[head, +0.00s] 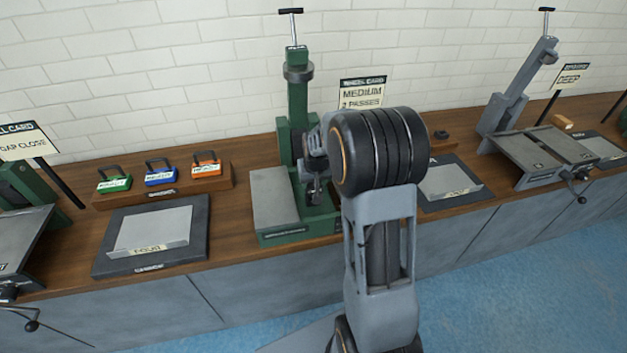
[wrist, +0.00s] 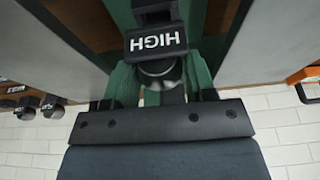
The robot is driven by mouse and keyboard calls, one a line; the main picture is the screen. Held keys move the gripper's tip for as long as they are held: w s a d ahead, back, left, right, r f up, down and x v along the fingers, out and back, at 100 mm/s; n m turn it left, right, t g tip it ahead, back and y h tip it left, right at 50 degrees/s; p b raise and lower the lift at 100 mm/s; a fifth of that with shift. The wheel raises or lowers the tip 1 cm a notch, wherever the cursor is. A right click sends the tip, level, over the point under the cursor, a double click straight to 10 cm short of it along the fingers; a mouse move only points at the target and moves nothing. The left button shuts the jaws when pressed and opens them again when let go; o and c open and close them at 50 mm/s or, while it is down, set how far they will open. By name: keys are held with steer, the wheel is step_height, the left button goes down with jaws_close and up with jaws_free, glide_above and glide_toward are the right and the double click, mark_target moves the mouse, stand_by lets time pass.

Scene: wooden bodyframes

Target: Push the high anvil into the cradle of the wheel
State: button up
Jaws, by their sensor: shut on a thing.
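The high anvil (wrist: 157,42) is a black block with a white HIGH label and a rounded metal part beside it, in the upper middle of the wrist view. My gripper (head: 312,182) is shut on it, low in front of the green wheel machine (head: 298,105). In the wrist view, the dark bar of my gripper spans the picture below the anvil, with green frame parts behind. My arm hides part of the machine's base in the head view. The cradle is not clear, and I cannot tell whether the anvil touches it.
Green, blue and orange handled blocks (head: 160,173) sit on a wooden stand to the left. A dark tray (head: 105,240) with a grey sheet lies in front of them. A grey machine (head: 517,90) stands to the right. A MEDIUM card (head: 362,93) stands behind my arm.

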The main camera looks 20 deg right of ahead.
mark_target(313, 188)
steer(key=shift+f+b, duration=1.3)
steer(key=shift+f, duration=0.25)
steer(key=o, duration=1.1)
steer(key=shift+s+f, duration=0.1)
steer(key=v, duration=1.4)
steer(key=s+a, duration=0.3)
steer(key=s, duration=0.2)
steer(key=s+a+n, duration=0.1)
steer(key=s+a, duration=0.2)
steer(key=s, duration=0.3)
steer(key=s+a+f+n+p, duration=0.1)
steer(key=s+a, duration=0.2)
steer(key=s, duration=0.3)
steer(key=shift+a+f+y, duration=0.15)
steer(key=shift+y, duration=0.15)
steer(key=shift+s+a+r, duration=0.15)
steer(key=shift+a+r, duration=0.25)
steer(key=shift+r, duration=0.2)
steer(key=shift+c, duration=0.5)
